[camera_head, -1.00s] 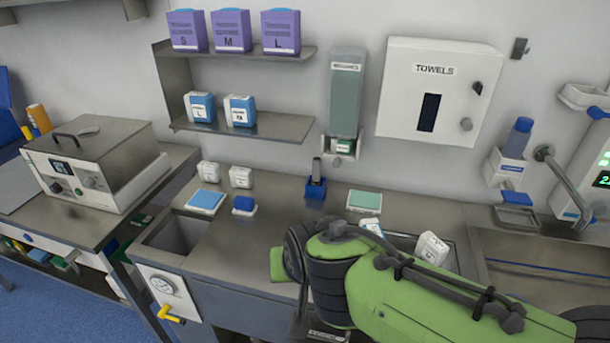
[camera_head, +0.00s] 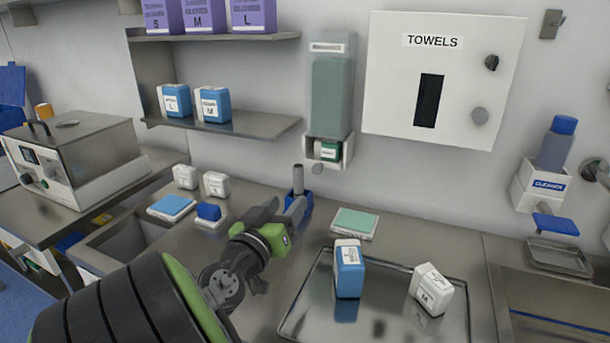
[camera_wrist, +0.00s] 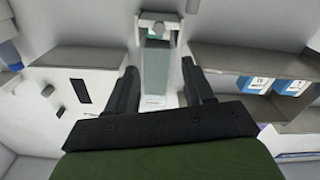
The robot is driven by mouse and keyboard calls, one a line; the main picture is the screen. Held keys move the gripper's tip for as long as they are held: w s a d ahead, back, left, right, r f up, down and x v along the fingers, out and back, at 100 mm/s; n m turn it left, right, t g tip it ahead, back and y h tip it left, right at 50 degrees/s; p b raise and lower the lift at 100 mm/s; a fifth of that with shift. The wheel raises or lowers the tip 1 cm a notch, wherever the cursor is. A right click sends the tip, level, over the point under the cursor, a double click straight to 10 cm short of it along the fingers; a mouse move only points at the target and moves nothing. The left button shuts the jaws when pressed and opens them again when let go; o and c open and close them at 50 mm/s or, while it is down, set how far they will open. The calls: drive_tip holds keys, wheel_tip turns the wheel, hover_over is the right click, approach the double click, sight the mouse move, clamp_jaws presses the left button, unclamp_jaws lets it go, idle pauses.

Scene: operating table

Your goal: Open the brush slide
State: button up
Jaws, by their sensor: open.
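The wall dispenser (camera_head: 331,95) has a teal front panel and hangs between the shelves and the towel cabinet. At its foot is a white slide (camera_head: 345,153) with a small green-and-white pack (camera_head: 330,151) in it and a round grey knob (camera_head: 318,168) below; the slide looks shut. My gripper (camera_head: 281,211) is below and left of the knob, apart from it, open and empty. In the wrist view, which is upside down, the dispenser (camera_wrist: 157,72) and its knob (camera_wrist: 158,29) show between and beyond my spread fingers (camera_wrist: 160,85).
A blue holder (camera_head: 302,208) with a grey upright rod stands close to my gripper. A metal tray (camera_head: 290,322) holds a blue box (camera_head: 349,270) and a white box (camera_head: 431,290). The towel cabinet (camera_head: 450,75) is right of the dispenser, the lower shelf (camera_head: 250,125) left.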

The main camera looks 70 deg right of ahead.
drive_tip(key=d+p, duration=0.1)
drive_tip(key=p, duration=0.4)
approach(316, 171)
drive_tip(key=d, duration=0.8)
drive_tip(key=shift+s+d+r, duration=0.15)
drive_tip(key=shift+s+d, duration=0.1)
drive_tip(key=shift+s, duration=0.15)
clamp_jaws()
